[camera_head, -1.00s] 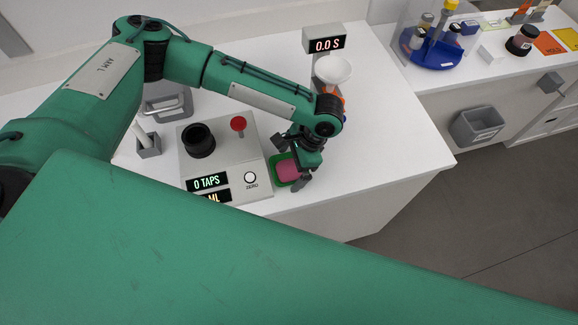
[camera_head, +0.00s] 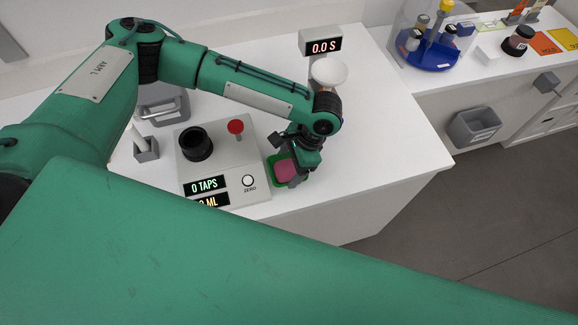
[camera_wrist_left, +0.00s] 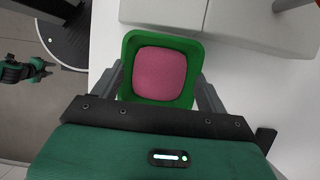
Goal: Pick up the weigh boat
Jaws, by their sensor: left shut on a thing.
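The weigh boat is a green, square, open dish with pink contents. It shows in the head view (camera_head: 273,171) at the right of the grey dispenser box, near the counter's front edge, partly covered by my gripper. In the left wrist view the boat (camera_wrist_left: 128,52) fills the upper middle, looking level. My left gripper (camera_head: 285,170) is shut on it, with one finger on each side in the wrist view (camera_wrist_left: 160,80). I cannot tell whether the boat touches the counter. A small gripper, apparently my right (camera_wrist_left: 38,68), shows at the wrist view's left edge, its jaws unclear.
The grey dispenser box (camera_head: 222,155), with a black cup (camera_head: 196,144) and red knob (camera_head: 236,127), stands close left of the boat. A timer (camera_head: 320,45) and white bowl (camera_head: 329,73) stand behind. The white counter (camera_head: 400,140) is clear to the right.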

